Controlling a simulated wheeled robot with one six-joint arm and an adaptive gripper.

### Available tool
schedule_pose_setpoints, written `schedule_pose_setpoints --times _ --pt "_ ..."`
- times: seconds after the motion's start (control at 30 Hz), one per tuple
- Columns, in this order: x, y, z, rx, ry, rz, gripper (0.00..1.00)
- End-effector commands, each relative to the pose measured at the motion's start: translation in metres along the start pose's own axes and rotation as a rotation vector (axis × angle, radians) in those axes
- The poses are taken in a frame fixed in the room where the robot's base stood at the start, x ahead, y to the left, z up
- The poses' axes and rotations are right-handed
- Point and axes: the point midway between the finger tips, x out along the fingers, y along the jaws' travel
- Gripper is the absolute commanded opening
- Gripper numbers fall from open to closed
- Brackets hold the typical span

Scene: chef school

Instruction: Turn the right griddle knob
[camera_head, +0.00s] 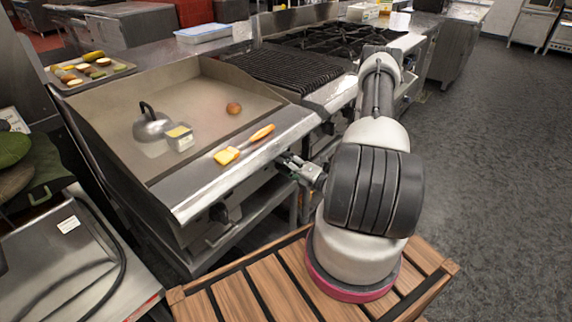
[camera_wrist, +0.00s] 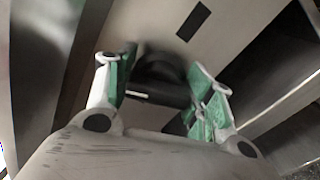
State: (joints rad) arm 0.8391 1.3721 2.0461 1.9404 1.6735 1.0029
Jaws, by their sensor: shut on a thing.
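The griddle (camera_head: 205,95) is a steel flat-top in the head view, with its front panel facing me. The left griddle knob (camera_head: 221,211) is dark and sits on that panel. My gripper (camera_head: 287,163) is at the right end of the panel. In the wrist view, my gripper's green-padded fingers (camera_wrist: 162,88) are on both sides of the dark right griddle knob (camera_wrist: 160,70), shut on it. In the head view my gripper hides most of this knob.
On the griddle are a kettle-like press (camera_head: 152,124), a small block-shaped item (camera_head: 180,138) and a round brown food (camera_head: 233,108). An orange-handled brush (camera_head: 246,143) lies along its front ledge. A ridged grill (camera_head: 290,70) stands to the right. Open floor (camera_head: 490,180) is at far right.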

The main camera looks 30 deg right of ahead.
Motion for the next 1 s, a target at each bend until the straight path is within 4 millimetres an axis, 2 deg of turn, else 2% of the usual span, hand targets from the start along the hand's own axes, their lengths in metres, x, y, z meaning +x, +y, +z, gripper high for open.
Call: schedule_pose_setpoints --times 0.43,1.0 --pt "-0.0005 -0.0022 0.0000 0.270 -0.002 -0.003 0.29" --pt "-0.0006 -0.0026 -0.0001 0.328 -0.002 -0.003 0.29"
